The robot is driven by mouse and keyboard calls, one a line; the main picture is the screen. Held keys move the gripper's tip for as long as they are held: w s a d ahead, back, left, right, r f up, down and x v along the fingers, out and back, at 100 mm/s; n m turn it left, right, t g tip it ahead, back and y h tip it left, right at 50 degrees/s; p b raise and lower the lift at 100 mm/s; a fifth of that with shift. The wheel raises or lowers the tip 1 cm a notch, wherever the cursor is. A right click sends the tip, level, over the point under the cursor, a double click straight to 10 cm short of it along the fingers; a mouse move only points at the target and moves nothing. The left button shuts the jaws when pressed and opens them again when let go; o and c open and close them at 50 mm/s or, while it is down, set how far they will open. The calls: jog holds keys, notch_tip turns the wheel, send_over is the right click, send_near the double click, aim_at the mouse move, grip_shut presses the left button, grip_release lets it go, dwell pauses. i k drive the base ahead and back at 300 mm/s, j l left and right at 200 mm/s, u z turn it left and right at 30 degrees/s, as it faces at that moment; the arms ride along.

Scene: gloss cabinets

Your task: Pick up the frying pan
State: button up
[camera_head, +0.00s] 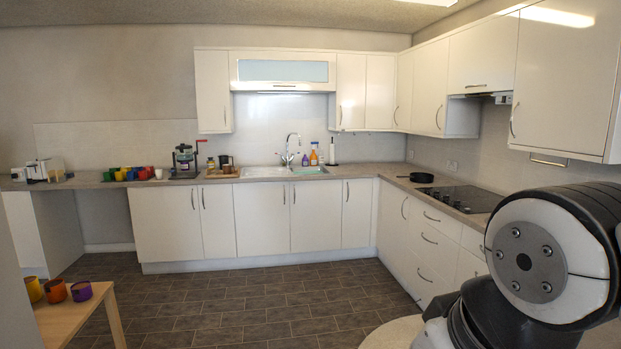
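A small black frying pan (421,177) sits on the right-hand counter, left of the black cooktop and near the corner. A short dark part that looks like its handle points left. My arm fills the lower right of the head view, well nearer than the pan. My gripper is not in the picture, so I cannot see its fingers or whether it holds anything.
The black cooktop (459,198) lies beside the pan. Several coloured mugs (131,174) stand on the back counter. A wooden table (75,314) with three cups is at the lower left. The tiled floor (250,304) in the middle is clear.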

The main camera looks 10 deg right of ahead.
aim_at(414, 178)
jog(key=i+j, duration=0.2)
jog(key=i, duration=0.25)
jog(key=i+j, duration=0.2)
jog(key=i, duration=0.25)
jog(key=i+j, duration=0.2)
jog(key=i, duration=0.25)
jog(key=i+j, duration=0.2)
jog(key=i, duration=0.25)
jog(key=i+z, duration=0.1)
jog(key=i, duration=0.55)
jog(key=i+j+z, duration=0.1)
jog(key=i, duration=0.5)
jog(key=i+j+z, duration=0.1)
jog(key=i, duration=0.5)
jog(key=i+l+z, duration=0.15)
jog(key=i+z, duration=0.8)
jog(key=i+j+z, duration=0.15)
jog(key=i+z, duration=0.35)
jog(key=i+j+z, duration=0.25)
jog(key=z, duration=0.2)
jog(key=i+j+z, duration=0.8)
